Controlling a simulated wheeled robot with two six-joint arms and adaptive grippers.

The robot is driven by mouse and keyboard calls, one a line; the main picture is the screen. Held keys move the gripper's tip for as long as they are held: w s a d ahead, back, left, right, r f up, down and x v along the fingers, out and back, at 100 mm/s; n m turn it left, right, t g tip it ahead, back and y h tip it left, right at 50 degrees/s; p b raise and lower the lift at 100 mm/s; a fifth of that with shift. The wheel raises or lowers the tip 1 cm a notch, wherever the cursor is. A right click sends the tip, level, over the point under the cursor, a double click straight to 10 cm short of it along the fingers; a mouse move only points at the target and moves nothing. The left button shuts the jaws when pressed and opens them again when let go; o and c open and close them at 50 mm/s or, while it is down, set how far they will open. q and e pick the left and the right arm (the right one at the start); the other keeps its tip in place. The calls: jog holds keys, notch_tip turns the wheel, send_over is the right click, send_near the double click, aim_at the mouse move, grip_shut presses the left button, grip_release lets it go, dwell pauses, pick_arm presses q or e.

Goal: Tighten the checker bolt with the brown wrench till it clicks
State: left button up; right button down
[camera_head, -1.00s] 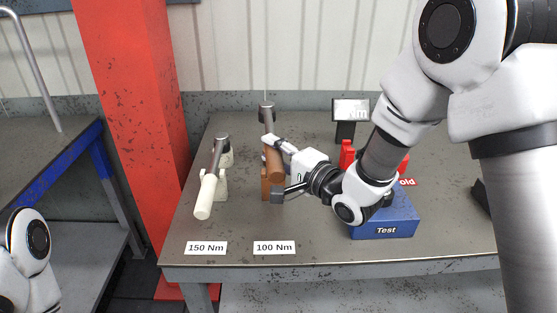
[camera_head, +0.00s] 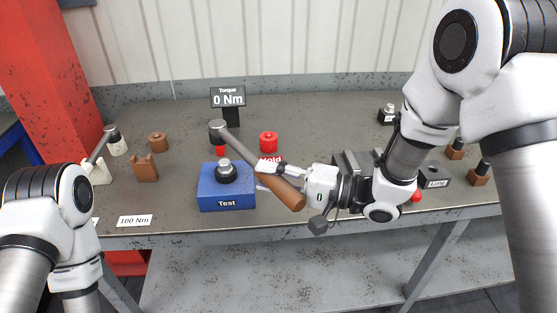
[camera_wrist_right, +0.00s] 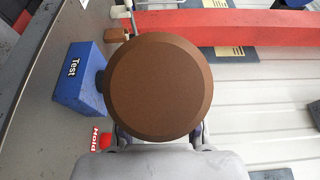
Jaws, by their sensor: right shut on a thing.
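My right gripper (camera_head: 280,180) is shut on the brown handle of the brown wrench (camera_head: 288,192). The wrench is held tilted above the bench, its grey shaft reaching up left to a dark head (camera_head: 217,131). In the right wrist view the round end of the brown handle (camera_wrist_right: 159,87) fills the middle. The checker bolt (camera_head: 226,168) stands on top of the blue Test block (camera_head: 240,201). The wrench head appears behind and above the bolt, apart from it. The torque display (camera_head: 228,98) reads 0 Nm. My left arm shows at the lower left; its gripper is not in view.
The brown wrench holder (camera_head: 145,170) stands empty behind the 100 Nm label (camera_head: 134,221). A red button (camera_head: 268,140) stands by the Hold label. Dark blocks and other sockets stand at the right.

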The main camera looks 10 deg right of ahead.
jog(key=shift+s+d+r+p, duration=0.1)
jog(key=shift+d+r+p, duration=0.2)
jog(key=shift+r+p, duration=0.05)
jog(key=shift+a+f, duration=0.25)
jog(key=shift+a, duration=0.1)
jog(key=shift+d, duration=0.2)
jog(key=shift+f, duration=0.25)
pick_arm(q)
jog(key=f+b, duration=0.2)
jog(key=w+f+b, duration=0.1)
jog(key=b, duration=0.2)
jog(key=shift+d+f, duration=0.1)
jog(key=shift+f, duration=0.3)
pick_arm(e)
notch_tip(320, 180, down, 5)
jog(key=shift+r, duration=0.2)
pick_arm(q)
jog(key=shift+s, duration=0.1)
pick_arm(e)
jog(key=shift+s+f, duration=0.1)
jog(key=shift+f, duration=0.05)
